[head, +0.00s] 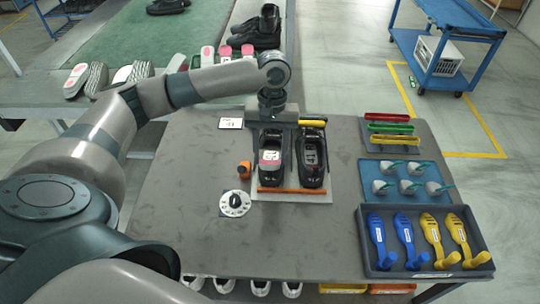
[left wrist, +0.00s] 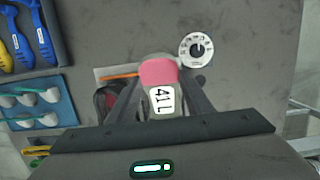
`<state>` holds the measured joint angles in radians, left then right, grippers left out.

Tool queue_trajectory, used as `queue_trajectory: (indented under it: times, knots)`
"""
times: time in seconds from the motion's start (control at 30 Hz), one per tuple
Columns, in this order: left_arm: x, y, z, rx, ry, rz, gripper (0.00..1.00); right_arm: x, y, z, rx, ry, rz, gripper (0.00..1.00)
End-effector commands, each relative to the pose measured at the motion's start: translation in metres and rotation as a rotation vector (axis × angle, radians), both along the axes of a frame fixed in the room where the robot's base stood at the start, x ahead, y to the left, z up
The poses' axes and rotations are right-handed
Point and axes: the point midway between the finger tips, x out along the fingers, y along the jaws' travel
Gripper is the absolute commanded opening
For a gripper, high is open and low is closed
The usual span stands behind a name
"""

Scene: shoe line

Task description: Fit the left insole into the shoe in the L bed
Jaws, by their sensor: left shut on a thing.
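Two black shoes stand side by side on a pale bed board (head: 290,198), toes away from me. The left one (head: 262,182) is partly covered by an insole (head: 270,155) with a pink heel; the right one (head: 312,168) is uncovered. In the left wrist view the insole (left wrist: 158,74) carries a white label reading 41L. My left gripper (head: 270,140) is shut on the insole, over the left shoe; it also shows in the left wrist view (left wrist: 160,88). How deep the insole sits in the shoe cannot be told. My right gripper is out of view.
A white dial (head: 235,203) and an orange item (head: 244,169) lie left of the bed. An orange bar (head: 291,190) crosses its front. A dark tray (head: 370,270) holds blue and yellow tools. A blue tray (head: 366,185) holds several grey pieces. The table's left front is clear.

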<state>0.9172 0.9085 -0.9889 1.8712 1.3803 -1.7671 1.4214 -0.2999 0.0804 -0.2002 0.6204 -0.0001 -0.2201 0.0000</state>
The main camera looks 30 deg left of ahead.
Motion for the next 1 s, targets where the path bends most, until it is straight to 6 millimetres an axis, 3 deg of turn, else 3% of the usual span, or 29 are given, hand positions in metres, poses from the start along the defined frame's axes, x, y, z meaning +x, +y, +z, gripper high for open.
queue_trajectory:
  times: [1.0]
  knots:
    - [0.044, 0.025, -0.029, 0.035, -0.062, 0.001, 0.25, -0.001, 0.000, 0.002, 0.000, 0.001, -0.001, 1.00]
